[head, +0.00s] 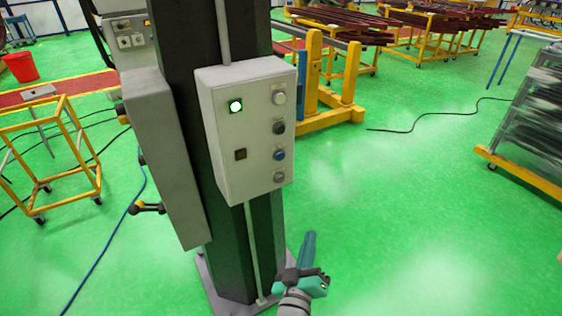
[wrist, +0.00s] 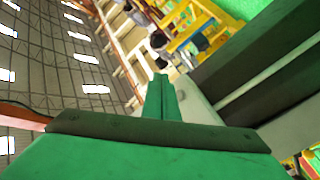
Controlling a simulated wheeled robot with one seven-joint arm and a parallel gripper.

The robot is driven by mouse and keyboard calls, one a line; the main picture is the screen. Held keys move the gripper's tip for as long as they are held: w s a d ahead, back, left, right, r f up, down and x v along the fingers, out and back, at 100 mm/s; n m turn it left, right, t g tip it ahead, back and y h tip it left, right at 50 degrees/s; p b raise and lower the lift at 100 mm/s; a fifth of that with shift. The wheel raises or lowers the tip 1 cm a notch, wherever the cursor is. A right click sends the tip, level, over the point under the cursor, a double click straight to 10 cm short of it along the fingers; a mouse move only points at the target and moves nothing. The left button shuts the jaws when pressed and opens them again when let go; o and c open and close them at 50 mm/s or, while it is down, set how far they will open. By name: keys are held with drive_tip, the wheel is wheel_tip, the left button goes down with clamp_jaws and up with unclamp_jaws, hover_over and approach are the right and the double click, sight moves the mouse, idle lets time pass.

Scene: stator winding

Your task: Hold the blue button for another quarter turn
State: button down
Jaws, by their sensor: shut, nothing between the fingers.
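The box is fixed to a dark column (head: 235,262) on a grey base. A yellow frame cart (head: 62,150) stands left, a loaded rack (head: 532,115) right. The green floor between column and rack is mostly clear.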

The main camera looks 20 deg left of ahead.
sight(280, 156)
drive_tip(key=w+a+r, duration=0.2)
drive_tip(key=w+r, duration=0.1)
drive_tip(key=r, duration=0.3)
drive_tip(key=w+a+r+n+t, duration=0.1)
drive_tip(key=w+a+r, duration=0.1)
drive_tip(key=r, duration=0.4)
drive_tip(key=shift+w+a+n, duration=0.3)
drive_tip(key=shift+w+a, duration=0.05)
drive_tip(key=shift+w, duration=0.5)
drive_tip(key=w+a, duration=0.5)
drive_tip(key=a, duration=0.2)
drive_tip(key=shift+w, duration=0.2)
drive_tip(key=shift+w+a, duration=0.1)
drive_tip(key=shift+a, duration=0.05)
idle(1.0)
drive_tip(key=shift+w+a, duration=0.15)
drive_tip(key=shift+a, duration=0.05)
